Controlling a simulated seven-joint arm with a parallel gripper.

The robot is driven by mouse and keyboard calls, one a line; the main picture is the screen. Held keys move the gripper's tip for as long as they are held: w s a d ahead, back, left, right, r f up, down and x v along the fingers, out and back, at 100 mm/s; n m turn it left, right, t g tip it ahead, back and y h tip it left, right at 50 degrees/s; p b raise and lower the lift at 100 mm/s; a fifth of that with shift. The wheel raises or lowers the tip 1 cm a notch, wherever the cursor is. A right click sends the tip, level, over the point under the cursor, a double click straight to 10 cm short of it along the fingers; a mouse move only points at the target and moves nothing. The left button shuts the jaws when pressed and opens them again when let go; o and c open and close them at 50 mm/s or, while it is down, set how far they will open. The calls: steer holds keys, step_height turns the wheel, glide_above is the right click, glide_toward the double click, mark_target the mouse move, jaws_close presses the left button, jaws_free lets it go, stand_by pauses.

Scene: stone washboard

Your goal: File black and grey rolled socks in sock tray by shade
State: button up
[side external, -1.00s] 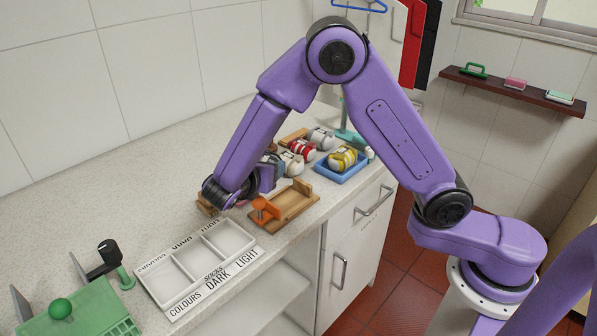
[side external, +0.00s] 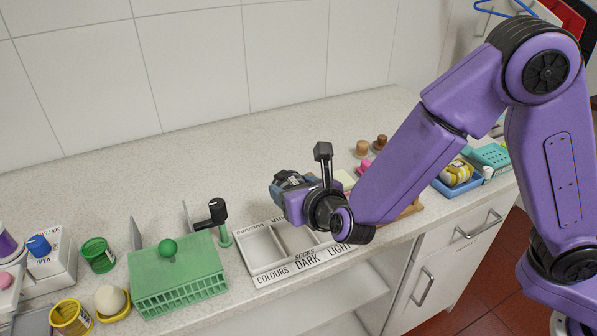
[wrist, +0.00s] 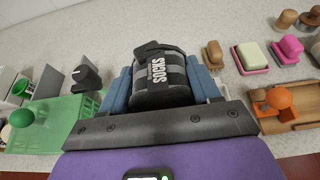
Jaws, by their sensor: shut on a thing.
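A black and grey striped rolled sock bundle (wrist: 160,85), with "SOCKS" lettering in white, is between the blue fingers of my gripper (wrist: 160,75) in the wrist view. The gripper is shut on it. In the side view my gripper (side external: 292,184) is above and behind the sock tray (side external: 262,272). The white tray has labels COLOURS, DARK and LIGHT along its front. Its left compartment looks empty, and the visible part of the middle one too. My wrist covers most of the LIGHT side. The bundle is hard to make out in the side view.
A green crate (side external: 178,275) and a black-topped post (side external: 217,212) stand left of the tray. A blue tray (side external: 460,187) with a yellow roll (side external: 456,172) is at right. In the wrist view, a wooden board (wrist: 290,120) with an orange knob is at right.

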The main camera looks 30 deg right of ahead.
steer(key=shift+f, duration=4.45)
steer(key=o, duration=1.1)
steer(key=shift+o, duration=0.2)
